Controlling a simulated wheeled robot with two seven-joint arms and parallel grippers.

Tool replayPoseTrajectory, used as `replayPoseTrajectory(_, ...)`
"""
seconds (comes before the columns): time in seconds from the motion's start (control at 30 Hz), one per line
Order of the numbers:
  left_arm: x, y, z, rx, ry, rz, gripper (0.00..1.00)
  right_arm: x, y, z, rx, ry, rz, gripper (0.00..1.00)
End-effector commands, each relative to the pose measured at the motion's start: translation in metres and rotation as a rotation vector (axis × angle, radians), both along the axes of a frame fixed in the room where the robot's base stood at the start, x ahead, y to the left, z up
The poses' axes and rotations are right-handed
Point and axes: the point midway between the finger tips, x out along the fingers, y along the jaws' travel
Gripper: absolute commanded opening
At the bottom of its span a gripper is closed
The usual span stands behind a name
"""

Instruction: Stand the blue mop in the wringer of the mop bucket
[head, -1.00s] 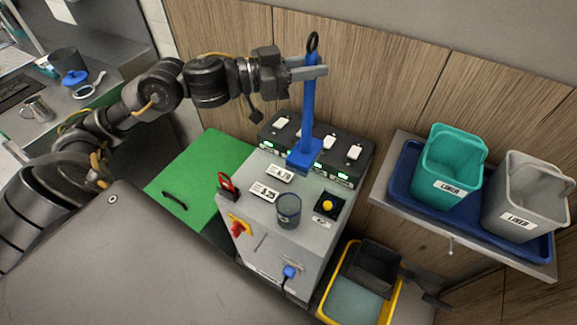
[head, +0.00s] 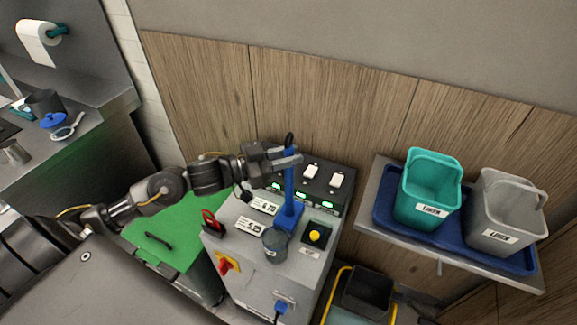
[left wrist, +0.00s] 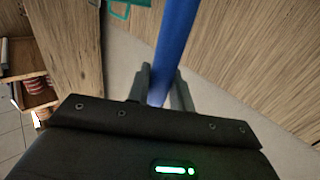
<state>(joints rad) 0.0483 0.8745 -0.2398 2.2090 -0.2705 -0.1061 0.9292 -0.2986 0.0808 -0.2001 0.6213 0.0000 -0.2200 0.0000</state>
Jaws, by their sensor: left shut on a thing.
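The blue mop (head: 289,185) hangs upright in the head view, with a black loop at its top and a flat blue head at its foot. My left gripper (head: 289,160) is shut around its handle near the top. In the left wrist view the blue handle (left wrist: 176,40) passes between the fingers of my left gripper (left wrist: 164,92). The mop head overlaps the grey machine's top; I cannot tell whether it touches. The yellow mop bucket (head: 337,292) with its dark wringer (head: 367,293) stands low at the bottom edge, partly cut off. My right gripper is not in view.
The grey machine (head: 300,272) carries a dark cup (head: 275,245), a yellow button (head: 315,236) and a red handle (head: 212,221). A shelf at right holds a blue tray (head: 382,213) with a teal bin (head: 430,190) and a grey bin (head: 505,215), above and right of the mop bucket.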

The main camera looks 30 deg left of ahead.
Motion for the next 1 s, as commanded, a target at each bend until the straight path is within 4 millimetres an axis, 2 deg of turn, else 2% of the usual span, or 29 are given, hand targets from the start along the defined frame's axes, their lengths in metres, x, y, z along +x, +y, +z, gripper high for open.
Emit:
replayPoseTrajectory(0.07,0.000,0.000,-0.001,-0.002,-0.001,0.001,0.00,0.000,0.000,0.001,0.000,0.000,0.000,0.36)
replayPoseTrajectory(0.33,0.000,0.000,-0.034,-0.003,0.000,0.002,0.00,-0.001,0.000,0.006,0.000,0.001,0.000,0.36)
replayPoseTrajectory(0.77,0.000,0.000,-0.041,-0.001,-0.003,0.001,0.00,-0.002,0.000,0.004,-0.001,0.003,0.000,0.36)
replayPoseTrajectory(0.8,0.000,0.000,-0.041,0.000,0.000,0.000,0.27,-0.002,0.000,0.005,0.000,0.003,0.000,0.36)
replayPoseTrajectory(0.93,0.000,0.000,-0.041,0.000,0.000,0.000,0.44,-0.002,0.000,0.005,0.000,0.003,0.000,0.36)
replayPoseTrajectory(1.0,0.000,0.000,-0.041,0.000,0.000,0.000,0.44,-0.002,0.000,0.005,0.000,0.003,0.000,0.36)
